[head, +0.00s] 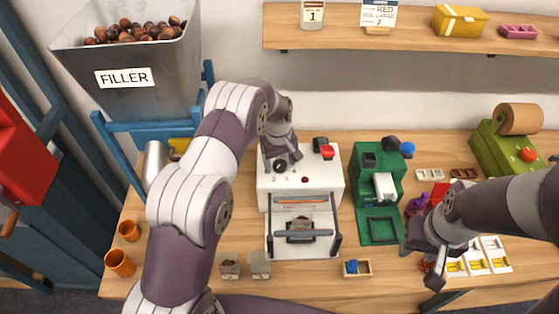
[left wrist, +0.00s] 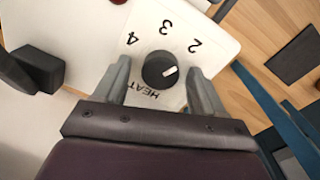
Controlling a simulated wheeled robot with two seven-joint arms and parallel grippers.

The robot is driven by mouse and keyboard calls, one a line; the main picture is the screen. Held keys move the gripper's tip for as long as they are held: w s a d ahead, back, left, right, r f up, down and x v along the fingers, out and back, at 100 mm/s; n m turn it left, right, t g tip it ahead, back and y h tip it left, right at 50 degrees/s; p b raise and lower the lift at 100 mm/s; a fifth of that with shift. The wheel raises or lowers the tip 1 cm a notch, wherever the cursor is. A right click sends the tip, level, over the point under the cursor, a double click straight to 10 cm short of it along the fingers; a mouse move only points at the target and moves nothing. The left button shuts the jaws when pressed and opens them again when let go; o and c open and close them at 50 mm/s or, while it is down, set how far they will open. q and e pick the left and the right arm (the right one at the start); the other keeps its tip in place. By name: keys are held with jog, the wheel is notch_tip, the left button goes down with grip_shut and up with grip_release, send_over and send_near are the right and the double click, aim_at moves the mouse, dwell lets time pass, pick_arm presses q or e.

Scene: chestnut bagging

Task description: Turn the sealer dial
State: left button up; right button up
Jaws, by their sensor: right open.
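The white sealer (head: 332,184) stands on the wooden bench in the middle of the head view. Its round black dial (head: 280,165) is on the top face, at the left. In the left wrist view the dial (left wrist: 160,70) has a white pointer mark, with HEAT and the numbers 2, 3 and 4 around it. My left gripper (left wrist: 157,82) is open, with one finger on each side of the dial; I cannot tell whether they touch it. My right gripper (head: 430,265) is open at the right, over the bench and far from the dial.
A red button (head: 305,180) and a black-and-red part (head: 324,148) are on the sealer's top. A green machine (head: 380,185) stands just right of it. The FILLER hopper (head: 125,70) is at upper left, and a shelf (head: 400,43) runs along the back wall.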

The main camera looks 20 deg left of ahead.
aim_at(279, 164)
pick_arm(q)
jog(key=shift+s, duration=0.1)
jog(key=shift+r+b, duration=0.3)
jog(key=shift+r, duration=0.15)
notch_tip(279, 164, up, 6)
jog(key=shift+a+r+b, duration=0.1)
jog(key=shift+r+b, duration=0.1)
jog(key=shift+b, duration=0.95)
notch_tip(279, 164, up, 6)
jog(key=p, duration=0.2)
jog(key=shift+s+f+p, duration=0.15)
jog(key=shift+f+p, duration=0.1)
jog(key=shift+p, duration=0.15)
